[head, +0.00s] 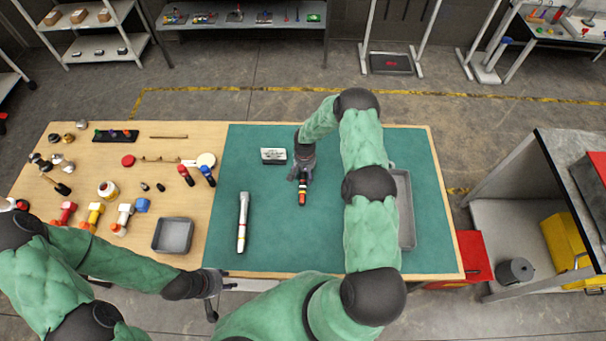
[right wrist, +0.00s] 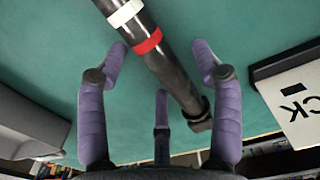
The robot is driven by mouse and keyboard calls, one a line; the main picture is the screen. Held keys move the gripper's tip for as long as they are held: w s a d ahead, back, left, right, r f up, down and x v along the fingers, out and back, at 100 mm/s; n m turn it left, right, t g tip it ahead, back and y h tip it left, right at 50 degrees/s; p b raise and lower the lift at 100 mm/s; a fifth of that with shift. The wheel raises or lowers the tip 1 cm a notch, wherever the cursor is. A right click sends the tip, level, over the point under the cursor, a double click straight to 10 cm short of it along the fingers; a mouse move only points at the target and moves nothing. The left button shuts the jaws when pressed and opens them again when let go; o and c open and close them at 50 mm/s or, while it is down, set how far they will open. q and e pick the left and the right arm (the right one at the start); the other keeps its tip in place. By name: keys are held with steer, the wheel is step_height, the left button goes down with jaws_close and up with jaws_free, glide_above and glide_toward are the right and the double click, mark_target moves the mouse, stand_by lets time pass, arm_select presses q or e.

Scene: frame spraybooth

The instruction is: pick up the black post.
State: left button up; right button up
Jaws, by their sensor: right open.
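The black post (head: 302,192) lies on the green mat (head: 270,235), in front of my right gripper (head: 301,172) in the head view. In the right wrist view the black post (right wrist: 170,68) runs diagonally from the top to the lower right, with a white band and a red band. My right gripper (right wrist: 160,62) is open, its purple fingers on either side of the post, with no clear contact. My left gripper (head: 212,291) is at the table's front edge, away from the post; its jaws are too small to judge.
A block with a white label (head: 273,155) lies close to the right gripper; it also shows in the right wrist view (right wrist: 300,105). A white post (head: 242,222) lies to the left. A grey tray (head: 405,215) is partly behind my right arm. Tools and fittings crowd the table's left side.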

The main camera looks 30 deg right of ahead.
steer(key=shift+c, duration=0.3)
jaws_close()
steer(key=shift+r, duration=0.15)
